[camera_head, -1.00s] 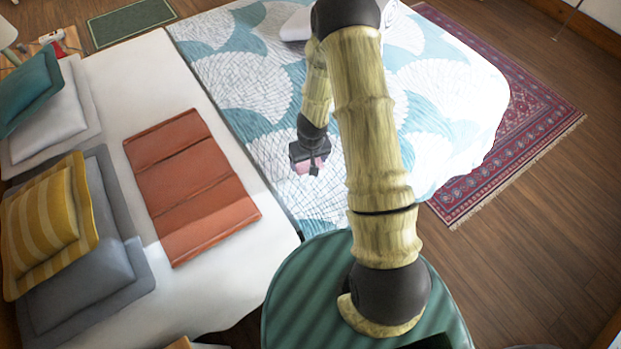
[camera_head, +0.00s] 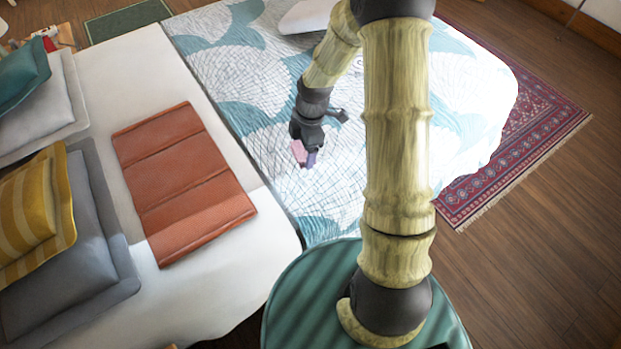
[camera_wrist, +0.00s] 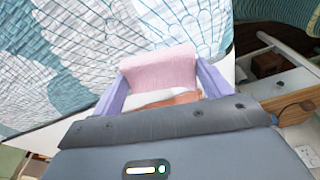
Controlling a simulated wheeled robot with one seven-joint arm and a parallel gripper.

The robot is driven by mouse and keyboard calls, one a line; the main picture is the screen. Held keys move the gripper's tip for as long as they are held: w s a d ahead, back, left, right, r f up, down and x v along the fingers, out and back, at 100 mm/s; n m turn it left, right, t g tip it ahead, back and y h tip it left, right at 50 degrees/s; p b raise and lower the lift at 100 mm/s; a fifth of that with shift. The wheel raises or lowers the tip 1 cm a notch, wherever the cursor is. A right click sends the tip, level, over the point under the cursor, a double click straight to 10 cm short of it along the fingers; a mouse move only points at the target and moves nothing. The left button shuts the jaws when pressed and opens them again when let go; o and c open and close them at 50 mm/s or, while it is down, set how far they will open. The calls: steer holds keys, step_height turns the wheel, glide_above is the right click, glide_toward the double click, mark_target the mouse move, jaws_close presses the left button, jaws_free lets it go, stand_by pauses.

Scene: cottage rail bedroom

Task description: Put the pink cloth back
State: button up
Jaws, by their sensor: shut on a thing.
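My gripper (camera_head: 306,157) hangs over the patterned quilt, right of the folded orange blanket. It is shut on the pink cloth (camera_head: 299,151), a small piece showing between the fingers. In the wrist view, the pink cloth (camera_wrist: 158,68) spans the gap between the two purple fingers of my gripper (camera_wrist: 162,84). A white and orange patch shows below the cloth there, between the fingers. The cloth's far side is hidden.
The bed has a white sheet (camera_head: 125,85), a teal and white quilt (camera_head: 262,95), a folded orange blanket (camera_head: 185,180) and pillows at left, including a yellow striped one (camera_head: 30,210). A red rug (camera_head: 540,125) lies right. The wrist view shows white furniture (camera_wrist: 285,85) at right.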

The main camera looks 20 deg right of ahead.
steer(key=d+n, duration=0.2)
steer(key=shift+s+r+n, duration=0.1)
steer(key=shift+r+n, duration=0.05)
steer(key=shift+n, duration=0.25)
steer(key=b, duration=0.1)
glide_above(310, 175)
step_height(310, 175, down, 6)
steer(key=shift+d+r, duration=0.15)
steer(key=shift+r, duration=0.1)
steer(key=shift+w+f, duration=0.25)
steer(key=shift+f, duration=0.15)
steer(key=shift+d+f, duration=0.1)
steer(key=shift+s+f, duration=0.1)
steer(key=shift+f, duration=1.65)
